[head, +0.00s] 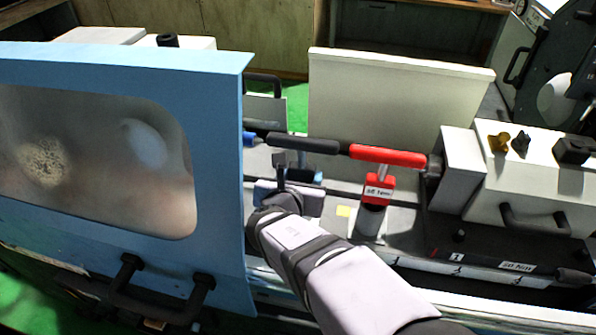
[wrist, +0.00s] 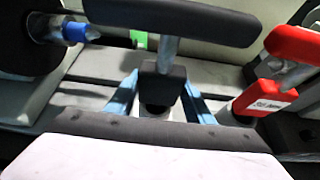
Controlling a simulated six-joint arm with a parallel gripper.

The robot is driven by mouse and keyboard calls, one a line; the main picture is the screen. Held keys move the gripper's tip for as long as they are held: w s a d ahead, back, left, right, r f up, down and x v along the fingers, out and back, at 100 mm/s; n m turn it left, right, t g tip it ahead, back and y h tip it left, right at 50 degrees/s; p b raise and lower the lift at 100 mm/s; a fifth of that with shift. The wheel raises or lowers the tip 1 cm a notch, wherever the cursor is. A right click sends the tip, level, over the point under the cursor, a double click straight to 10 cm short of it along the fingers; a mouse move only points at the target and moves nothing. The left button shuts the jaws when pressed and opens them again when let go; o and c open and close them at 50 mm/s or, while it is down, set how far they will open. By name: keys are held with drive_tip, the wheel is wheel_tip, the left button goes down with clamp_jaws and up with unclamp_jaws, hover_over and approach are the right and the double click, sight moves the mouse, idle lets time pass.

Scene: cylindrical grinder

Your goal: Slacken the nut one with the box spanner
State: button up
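Two T-handled tools stand upright on the machine bed. One has a black bar handle (head: 305,145) over a steel shaft and a black block (wrist: 163,80). The other has a red bar handle (head: 390,156) and a red block (head: 378,189) with a white label too small to read surely. I cannot tell which is the box spanner. My gripper (wrist: 160,98) is open, its blue fingers on either side of the black block; contact is unclear. In the head view my gripper (head: 287,185) is below the black handle. A dark knob-like nut (head: 459,236) stands by label "1".
A blue door (head: 222,160) with a window stands close on the left. The white workhead (head: 530,180) with knobs and a black handle is at right. A pale panel (head: 395,105) stands behind the tools. A blue-tipped part (wrist: 72,32) is at left in the wrist view.

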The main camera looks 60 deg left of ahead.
sight(301, 144)
drive_tip(key=shift+r, duration=0.15)
drive_tip(key=c, duration=0.9)
drive_tip(key=shift+r+p, duration=4)
drive_tip(key=shift+r, duration=0.75)
drive_tip(key=shift+w, duration=0.1)
